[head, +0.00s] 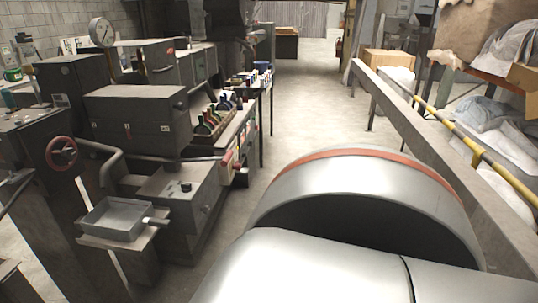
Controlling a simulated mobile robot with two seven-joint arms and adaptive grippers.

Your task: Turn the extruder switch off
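A dark grey machine (137,118) stands at the left, made of several boxy housings. A small black knob (186,186) sits on top of its low front box. Small red parts (228,158) show on its right side. I cannot tell which of these is the extruder switch, nor its position. A silver link of my own arm with an orange band fills the lower right and hides the floor there. Neither of my grippers is in view.
A red handwheel (61,152) and a grey metal tray (114,219) are at the front left. A round gauge (102,32) stands behind. A long beam (420,135) and a yellow rail (478,150) run along the right. The aisle floor (310,95) is clear.

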